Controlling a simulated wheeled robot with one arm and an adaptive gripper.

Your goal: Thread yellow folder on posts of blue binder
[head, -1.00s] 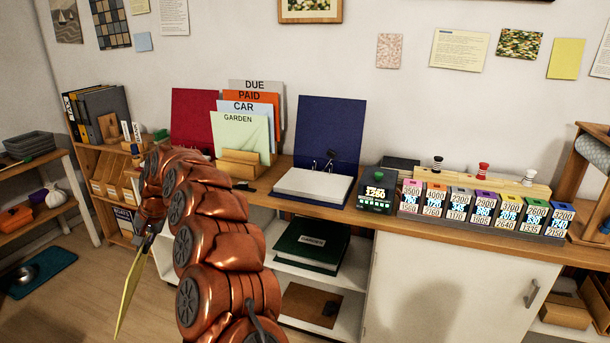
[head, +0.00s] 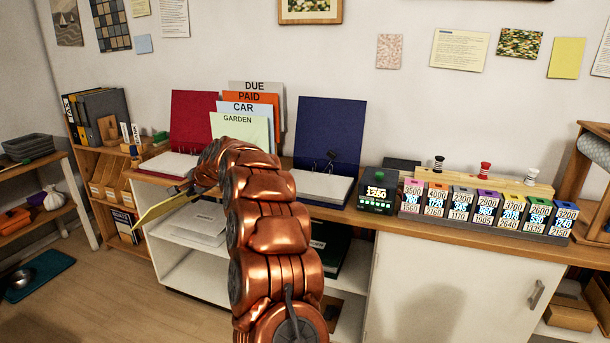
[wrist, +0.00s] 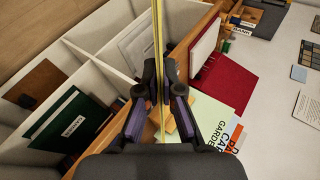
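The yellow folder (head: 163,207) is held edge-on in my gripper (head: 187,187), left of my arm and in front of the shelf edge in the head view. In the wrist view my gripper (wrist: 163,85) is shut on the folder (wrist: 158,38), which shows as a thin upright strip between the fingers. The blue binder (head: 331,128) stands open on the shelf top, its cover upright against the wall and white pages (head: 318,185) lying flat in front. Dark posts (head: 329,160) rise at its hinge. The folder is well left of the blue binder and apart from it.
A red binder (head: 199,120) stands open left of the labelled folders (head: 243,130). A dark device (head: 376,192) and a row of numbered blocks (head: 485,211) sit right of the blue binder. Shelves (head: 200,262) below hold papers and a green binder (wrist: 62,121).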

